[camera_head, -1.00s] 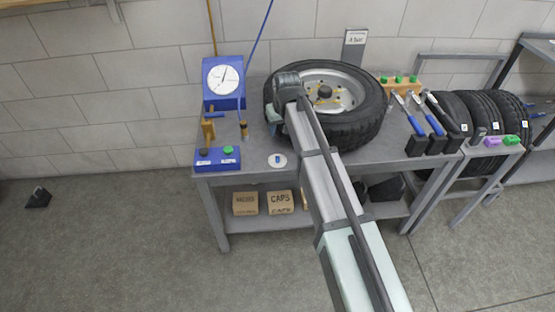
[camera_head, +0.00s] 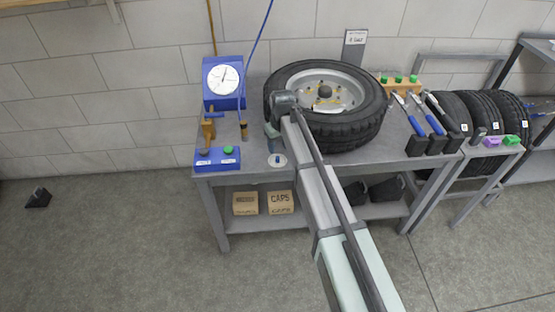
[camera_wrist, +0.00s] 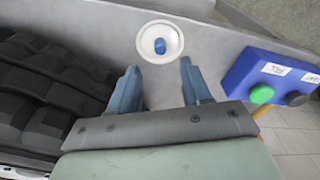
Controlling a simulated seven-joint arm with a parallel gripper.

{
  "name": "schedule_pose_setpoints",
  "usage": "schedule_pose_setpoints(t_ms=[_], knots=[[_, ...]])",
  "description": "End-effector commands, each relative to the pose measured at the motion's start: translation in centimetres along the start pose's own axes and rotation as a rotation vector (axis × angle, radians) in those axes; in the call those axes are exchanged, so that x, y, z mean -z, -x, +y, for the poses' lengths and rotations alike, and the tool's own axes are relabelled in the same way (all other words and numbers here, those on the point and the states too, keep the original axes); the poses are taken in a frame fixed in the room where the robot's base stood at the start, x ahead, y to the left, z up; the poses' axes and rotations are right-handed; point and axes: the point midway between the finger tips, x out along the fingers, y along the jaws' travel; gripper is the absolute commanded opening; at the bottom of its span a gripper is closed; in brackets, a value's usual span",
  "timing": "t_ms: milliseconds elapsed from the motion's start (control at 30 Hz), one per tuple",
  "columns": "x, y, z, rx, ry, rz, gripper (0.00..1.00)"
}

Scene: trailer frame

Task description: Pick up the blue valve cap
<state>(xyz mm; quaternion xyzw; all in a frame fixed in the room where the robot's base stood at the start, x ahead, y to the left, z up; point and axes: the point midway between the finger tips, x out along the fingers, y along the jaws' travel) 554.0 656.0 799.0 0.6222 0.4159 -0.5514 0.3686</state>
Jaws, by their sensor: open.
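The blue valve cap (camera_wrist: 160,46) lies in a round white dish (camera_wrist: 146,52) near the front edge of the grey bench. In the head view the dish (camera_head: 283,162) shows just below my gripper (camera_head: 273,145). In the wrist view my gripper (camera_wrist: 158,80) is open and empty. Its two blue-grey fingers point toward the dish, with the cap ahead of the gap between them and not between the fingertips.
A tyre on a rim (camera_head: 365,115) lies on the bench, close beside my gripper. A blue box with green and dark knobs (camera_wrist: 262,80) stands on the other side, by the gauge (camera_head: 223,80). Tools in dark holders (camera_head: 433,143) stand at right.

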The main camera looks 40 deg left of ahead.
Motion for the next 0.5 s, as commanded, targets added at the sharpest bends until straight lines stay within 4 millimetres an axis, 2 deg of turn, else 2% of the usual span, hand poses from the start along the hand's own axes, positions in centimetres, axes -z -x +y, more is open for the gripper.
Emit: schedule_pose_setpoints(t_ms=[267,500], knots=[[-0.1,-1.2,0.0,0.0,0.0,0.0,0.48],[-0.4,-4.1,-0.1,0.0,0.0,-0.001,0.48]])
